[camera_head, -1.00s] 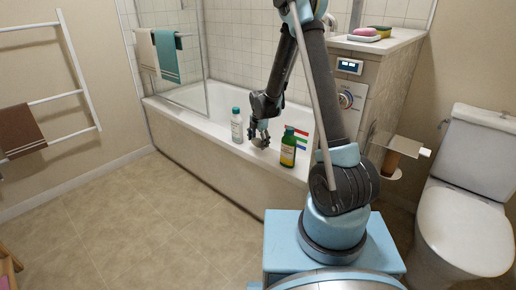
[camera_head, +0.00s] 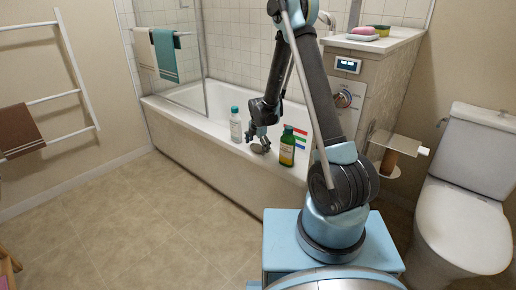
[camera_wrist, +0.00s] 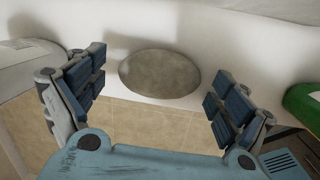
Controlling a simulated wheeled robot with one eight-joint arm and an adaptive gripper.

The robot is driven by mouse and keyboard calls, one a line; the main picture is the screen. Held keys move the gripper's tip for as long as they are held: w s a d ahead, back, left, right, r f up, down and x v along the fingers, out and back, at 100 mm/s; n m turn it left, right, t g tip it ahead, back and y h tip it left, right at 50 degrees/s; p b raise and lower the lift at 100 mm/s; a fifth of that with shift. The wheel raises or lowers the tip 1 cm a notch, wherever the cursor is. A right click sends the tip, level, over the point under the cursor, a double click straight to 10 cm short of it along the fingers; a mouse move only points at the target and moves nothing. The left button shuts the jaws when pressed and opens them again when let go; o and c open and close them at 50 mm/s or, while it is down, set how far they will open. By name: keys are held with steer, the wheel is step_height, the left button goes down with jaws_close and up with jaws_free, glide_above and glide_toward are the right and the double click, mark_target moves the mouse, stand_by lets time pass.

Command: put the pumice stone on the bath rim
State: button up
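The pumice stone (camera_wrist: 160,73) is a flat grey-brown oval. In the wrist view it lies on the white bath rim (camera_wrist: 120,30), between and a little beyond my fingers. My gripper (camera_wrist: 155,95) is open, with a gap between each finger and the stone. In the head view my gripper (camera_head: 258,138) is low over the near bath rim (camera_head: 215,134), with the stone (camera_head: 261,149) just below it, small and partly hidden by the fingers.
A white bottle with a teal cap (camera_head: 236,127) stands on the rim left of my gripper. A green bottle with a yellow label (camera_head: 287,148) stands close on the right. A toilet (camera_head: 465,200) is at the right. The tiled floor (camera_head: 130,220) at the left is clear.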

mark_target(258, 150)
step_height(258, 150, up, 12)
steer(key=s, duration=0.2)
steer(key=shift+d, duration=0.15)
stand_by(0.7)
steer(key=shift+s, duration=0.1)
